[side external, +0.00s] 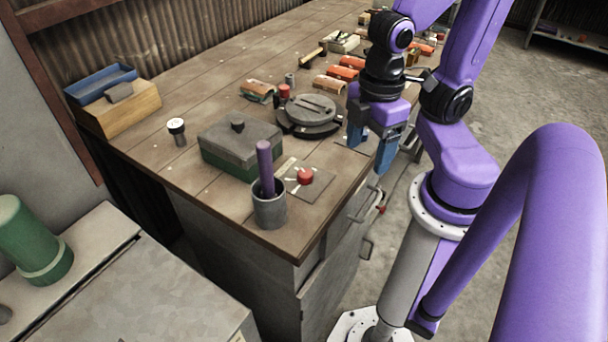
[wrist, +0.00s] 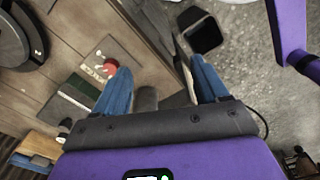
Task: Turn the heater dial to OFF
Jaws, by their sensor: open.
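The heater dial (side external: 305,176) is a red round knob on a flat grey plate with pale marks, near the table's front corner. It also shows in the wrist view (wrist: 110,67), left of my fingers. The marks are too small to read, so I cannot tell its setting. My gripper (side external: 369,158) is open and empty, with two blue fingers pointing down. It hangs right of the dial, near the table's right edge and apart from the dial. In the wrist view, the space between my fingertips (wrist: 160,65) holds no grasped object.
A grey cup (side external: 269,208) with a purple rod stands close left of the dial. A green box with a grey lid (side external: 240,145) and a round dark device (side external: 308,115) lie behind it. Several orange parts lie farther back. Open floor is right of the table.

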